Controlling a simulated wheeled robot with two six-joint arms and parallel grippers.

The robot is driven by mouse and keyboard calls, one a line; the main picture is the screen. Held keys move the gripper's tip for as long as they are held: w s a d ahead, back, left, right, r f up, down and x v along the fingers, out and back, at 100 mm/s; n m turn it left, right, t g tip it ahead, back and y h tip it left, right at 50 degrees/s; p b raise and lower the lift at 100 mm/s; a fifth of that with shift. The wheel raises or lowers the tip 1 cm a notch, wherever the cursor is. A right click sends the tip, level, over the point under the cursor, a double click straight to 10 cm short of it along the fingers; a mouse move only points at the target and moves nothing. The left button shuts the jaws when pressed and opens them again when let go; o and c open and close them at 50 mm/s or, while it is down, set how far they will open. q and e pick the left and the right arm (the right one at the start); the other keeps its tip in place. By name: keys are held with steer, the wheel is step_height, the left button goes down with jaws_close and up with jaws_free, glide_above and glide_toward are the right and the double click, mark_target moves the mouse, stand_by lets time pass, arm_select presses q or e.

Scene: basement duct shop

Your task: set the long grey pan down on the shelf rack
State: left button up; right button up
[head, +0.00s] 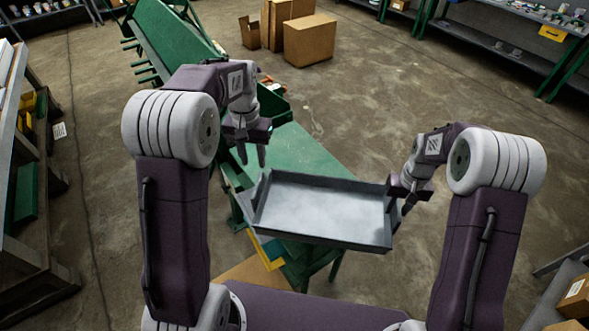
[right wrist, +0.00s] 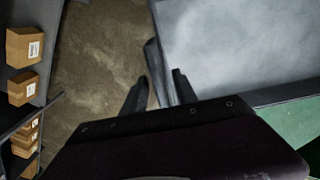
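The long grey pan (head: 322,212) is a shallow open tray with raised walls. It lies over the green bench (head: 302,150), and its right end reaches past the bench edge. My right gripper (head: 402,200) is at the pan's right end wall. In the right wrist view its fingers (right wrist: 160,88) stand apart on either side of the pan's wall (right wrist: 154,68), with a gap showing. My left gripper (head: 251,157) is open and empty, above the bench near the pan's far left corner. Shelf racks stand at the back right (head: 510,52) and left (head: 22,170).
Cardboard boxes (head: 308,40) stand on the floor behind the bench. A green machine (head: 165,45) stands at the back left. The right wrist view shows shelves with several cardboard boxes (right wrist: 24,45). Open concrete floor (head: 410,90) lies right of the bench.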

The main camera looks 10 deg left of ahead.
step_height(320, 180, up, 12)
stand_by(0.3)
stand_by(0.3)
